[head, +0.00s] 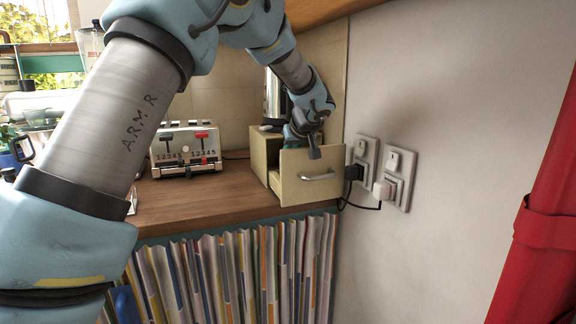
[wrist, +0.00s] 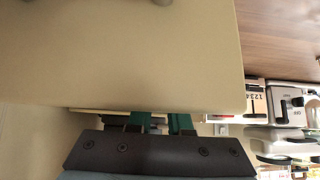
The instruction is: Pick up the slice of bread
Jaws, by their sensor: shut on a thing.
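The cream bread box (head: 258,155) stands in the counter corner with its drawer pulled out. My gripper (head: 301,135) reaches down into the open drawer behind its front panel (head: 308,172). In the wrist view the green fingers (wrist: 162,122) go behind the cream panel (wrist: 120,55), which hides their tips. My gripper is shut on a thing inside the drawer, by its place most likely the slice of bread. No bread can be made out clearly in either view.
A toaster (head: 186,150) with numbered levers stands left of the box on the wooden counter (head: 205,202). The wall with sockets (head: 395,180) and plugs is close on the right. A striped curtain (head: 235,265) hangs below. The counter front is clear.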

